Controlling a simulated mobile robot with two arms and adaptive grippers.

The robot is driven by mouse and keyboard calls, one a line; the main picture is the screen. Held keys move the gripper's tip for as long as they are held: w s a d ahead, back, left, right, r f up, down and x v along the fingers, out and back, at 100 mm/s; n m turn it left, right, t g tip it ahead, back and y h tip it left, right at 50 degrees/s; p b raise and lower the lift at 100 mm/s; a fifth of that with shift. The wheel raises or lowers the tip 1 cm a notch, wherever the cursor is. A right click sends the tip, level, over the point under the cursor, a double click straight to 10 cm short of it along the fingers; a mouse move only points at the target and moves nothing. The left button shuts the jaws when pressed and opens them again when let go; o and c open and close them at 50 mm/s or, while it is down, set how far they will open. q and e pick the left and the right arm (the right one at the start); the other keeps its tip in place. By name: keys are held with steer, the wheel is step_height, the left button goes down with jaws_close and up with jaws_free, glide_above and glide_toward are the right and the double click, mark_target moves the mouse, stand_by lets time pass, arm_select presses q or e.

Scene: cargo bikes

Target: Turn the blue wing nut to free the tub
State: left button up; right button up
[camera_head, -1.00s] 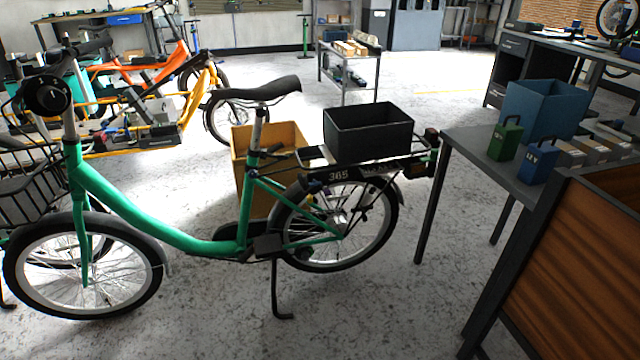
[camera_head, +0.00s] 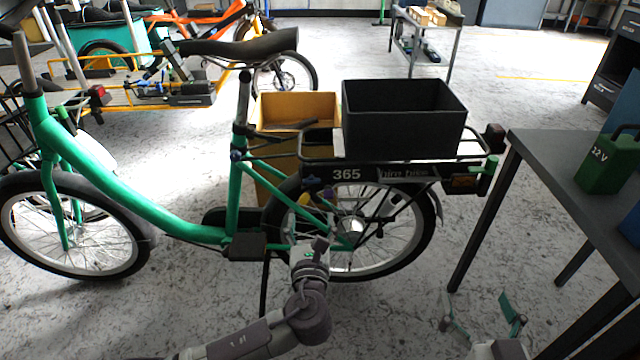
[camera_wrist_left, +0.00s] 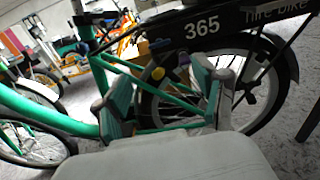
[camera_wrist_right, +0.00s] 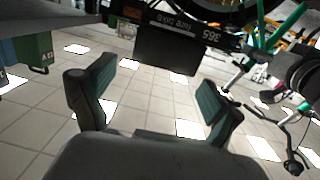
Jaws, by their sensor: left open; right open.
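The black tub (camera_head: 402,132) sits on the rear rack of the green bike (camera_head: 150,215), above the 365 plate. A small blue part (camera_head: 310,180) shows at the plate's left end and also in the left wrist view (camera_wrist_left: 160,45); it is too small to tell its wing shape. A yellow knob (camera_wrist_left: 158,73) and a purple knob (camera_wrist_left: 184,60) are below it. My left gripper (camera_head: 312,240) is open and empty, below the knobs, its fingers spread before them. My right gripper (camera_head: 478,300) is open and empty, low behind the bike's rear wheel; it also shows in its wrist view (camera_wrist_right: 155,78).
A workbench (camera_head: 560,165) with a green 12 V battery (camera_head: 605,165) stands at the right. A yellow box (camera_head: 292,108) stands behind the bike. The kickstand (camera_head: 265,285) is down. Open floor lies between bike and bench.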

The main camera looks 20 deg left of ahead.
arm_select(q)
steer(key=b, duration=0.2)
glide_toward(311, 183)
steer(key=w, duration=0.3)
steer(key=x, duration=0.2)
steer(key=b+x, duration=0.1)
steer(key=x, duration=0.3)
steer(key=shift+a+b, duration=0.3)
steer(key=shift+a, duration=0.1)
arm_select(e)
steer(key=s+r+t+y, duration=0.1)
steer(key=s+r+t, duration=0.1)
steer(key=r+t, duration=0.3)
steer(key=s+r+t+y, duration=0.2)
steer(key=s+r+t, duration=0.1)
steer(key=r, duration=0.5)
steer(key=shift+s+a+r+t+y, duration=0.2)
steer(key=shift+s+a+t+y, duration=0.1)
steer(key=shift+t, duration=0.6)
